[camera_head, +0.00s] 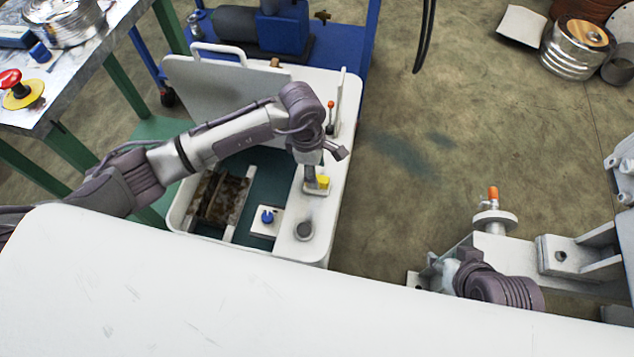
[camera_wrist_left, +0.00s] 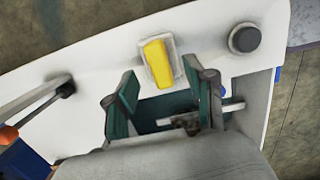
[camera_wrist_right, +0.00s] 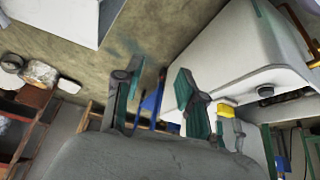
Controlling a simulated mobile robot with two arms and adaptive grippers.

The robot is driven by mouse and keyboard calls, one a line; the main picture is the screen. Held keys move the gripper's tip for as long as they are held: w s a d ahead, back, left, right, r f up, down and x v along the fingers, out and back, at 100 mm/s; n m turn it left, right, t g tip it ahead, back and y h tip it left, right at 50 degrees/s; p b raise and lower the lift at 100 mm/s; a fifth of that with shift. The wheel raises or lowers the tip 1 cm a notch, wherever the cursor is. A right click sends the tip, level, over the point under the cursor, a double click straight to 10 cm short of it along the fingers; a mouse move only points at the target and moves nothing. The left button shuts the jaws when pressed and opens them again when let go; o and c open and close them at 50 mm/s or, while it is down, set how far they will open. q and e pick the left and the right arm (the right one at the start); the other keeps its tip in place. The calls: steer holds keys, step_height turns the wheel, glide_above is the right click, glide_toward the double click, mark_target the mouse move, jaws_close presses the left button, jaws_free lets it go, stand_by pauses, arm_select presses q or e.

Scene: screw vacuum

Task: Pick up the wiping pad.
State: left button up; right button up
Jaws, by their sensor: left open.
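A small yellow block (camera_head: 323,182), which looks like the wiping pad, sits in a grey holder on the white rim of an open machine. In the left wrist view the yellow block (camera_wrist_left: 158,63) lies just beyond and between my left fingertips. My left gripper (camera_wrist_left: 161,80) is open and empty, right over that rim. In the head view its wrist partly hides its fingers. My right gripper (camera_wrist_right: 160,68) is open and empty, well to the right of the machine. In the right wrist view a yellow piece (camera_wrist_right: 226,110) shows past its right finger.
The machine (camera_head: 345,110) has a raised lid (camera_head: 220,85), a red-tipped lever (camera_head: 331,108) and a dark round knob (camera_head: 304,230) on its rim. A blue knob (camera_head: 267,216) is inside. A workbench (camera_head: 60,85) stands left. Open floor (camera_head: 450,90) lies right of the machine.

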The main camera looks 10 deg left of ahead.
arm_select(q)
steer(key=f+b, duration=0.1)
steer(key=f, duration=0.3)
steer(key=shift+d+f, duration=0.1)
steer(key=shift+d, duration=0.1)
jaws_close()
arm_select(e)
steer(key=w+t, duration=0.1)
steer(key=w+a+r+t, duration=0.1)
steer(key=w, duration=0.1)
steer(key=w+r+t, duration=0.1)
steer(key=w, duration=0.1)
steer(key=shift+a+r+y, duration=0.25)
steer(key=shift+a+y, duration=0.15)
